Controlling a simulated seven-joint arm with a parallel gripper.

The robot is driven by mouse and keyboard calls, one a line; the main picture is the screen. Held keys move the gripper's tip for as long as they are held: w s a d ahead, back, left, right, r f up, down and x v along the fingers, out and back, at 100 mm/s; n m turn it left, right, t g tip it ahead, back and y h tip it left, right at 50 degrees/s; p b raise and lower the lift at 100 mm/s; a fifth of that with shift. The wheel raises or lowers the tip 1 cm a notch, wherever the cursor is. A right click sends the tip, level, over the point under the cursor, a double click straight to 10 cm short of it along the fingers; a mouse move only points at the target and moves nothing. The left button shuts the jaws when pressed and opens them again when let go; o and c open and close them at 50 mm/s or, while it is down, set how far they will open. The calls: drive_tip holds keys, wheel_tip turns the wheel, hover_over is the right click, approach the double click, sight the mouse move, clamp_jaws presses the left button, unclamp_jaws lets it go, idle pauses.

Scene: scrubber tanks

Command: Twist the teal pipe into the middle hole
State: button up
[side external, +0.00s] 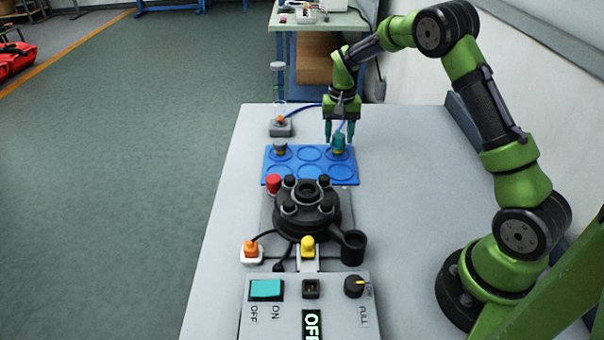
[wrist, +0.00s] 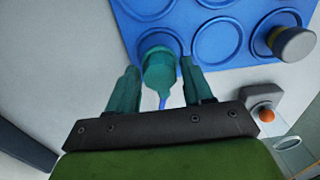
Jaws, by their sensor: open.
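The teal pipe (side external: 338,144) stands in the far right recess of the blue tray (side external: 310,172). In the wrist view the teal pipe (wrist: 158,68) shows between the two fingers, with a thin blue spout at its near end. My gripper (side external: 339,138) is open, with one teal finger on each side of the pipe; in the wrist view my gripper (wrist: 160,82) shows gaps at both sides. The black round device (side external: 306,210) has a large ring-shaped middle opening (side external: 307,192) with several smaller black fittings around it.
A grey pipe piece (side external: 280,148) sits in the tray's far left recess. A small grey box with an orange top (side external: 281,127) stands behind the tray. A red knob (side external: 273,184), a yellow plug (side external: 308,246) and a control box (side external: 306,300) lie nearer the camera. The table's left side is clear.

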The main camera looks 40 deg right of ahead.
sight(337, 136)
clamp_jaws()
drive_tip(key=shift+r, duration=2.55)
drive_tip(key=shift+w+a, duration=0.1)
drive_tip(key=shift+a, duration=0.1)
drive_tip(key=s+a+r+n, duration=0.2)
drive_tip(key=a+r, duration=0.3)
drive_tip(key=a, duration=0.5)
drive_tip(key=s+a+r+n, duration=0.3)
drive_tip(key=a+r, duration=0.2)
drive_tip(key=a, duration=0.5)
drive_tip(key=s+a+r+n, duration=0.1)
drive_tip(key=s+a+r, duration=0.15)
drive_tip(key=s, duration=0.25)
wheel_tip(337, 136, down, 8)
drive_tip(key=shift+s+a+r, duration=0.2)
drive_tip(key=shift+s+r, duration=0.05)
drive_tip(key=shift+s, duration=0.15)
